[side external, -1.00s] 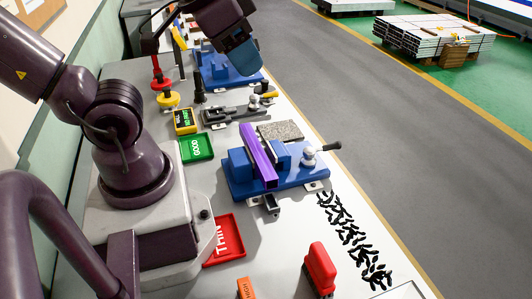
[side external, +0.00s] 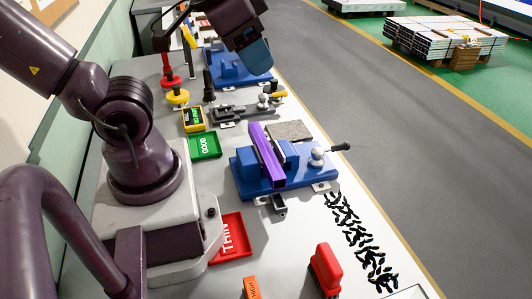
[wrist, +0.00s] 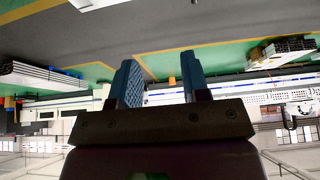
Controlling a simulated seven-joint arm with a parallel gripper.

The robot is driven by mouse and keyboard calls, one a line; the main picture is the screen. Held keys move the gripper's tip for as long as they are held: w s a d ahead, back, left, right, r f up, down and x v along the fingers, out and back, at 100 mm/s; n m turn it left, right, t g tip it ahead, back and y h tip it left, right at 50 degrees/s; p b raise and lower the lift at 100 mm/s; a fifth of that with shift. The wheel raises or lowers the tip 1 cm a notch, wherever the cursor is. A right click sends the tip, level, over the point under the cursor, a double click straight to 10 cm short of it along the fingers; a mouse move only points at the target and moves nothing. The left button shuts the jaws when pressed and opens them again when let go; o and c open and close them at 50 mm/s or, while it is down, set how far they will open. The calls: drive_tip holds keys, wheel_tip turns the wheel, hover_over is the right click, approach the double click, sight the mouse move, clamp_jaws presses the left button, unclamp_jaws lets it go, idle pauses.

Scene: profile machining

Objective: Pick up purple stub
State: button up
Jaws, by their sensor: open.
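A long purple bar (side external: 267,155), which I take as the purple stub, lies in the blue vise (side external: 245,178) on the bench. It sits between the vise jaws, and its near end sticks out toward the camera. My gripper (side external: 256,60) is high above the bench's far part, beyond the vise and well apart from the purple bar. In the wrist view, my gripper (wrist: 160,80) shows two blue fingers spread apart with nothing between them. The wrist view faces the floor and hall, and the purple bar is not in it.
A red block (side external: 325,265) stands nearer the camera. Black pieces (side external: 360,240) lie scattered at right. A second blue vise (side external: 235,72) stands at the back, near my gripper.

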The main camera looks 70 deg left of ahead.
drive_tip(key=o, duration=0.4)
drive_tip(key=shift+c, duration=0.2)
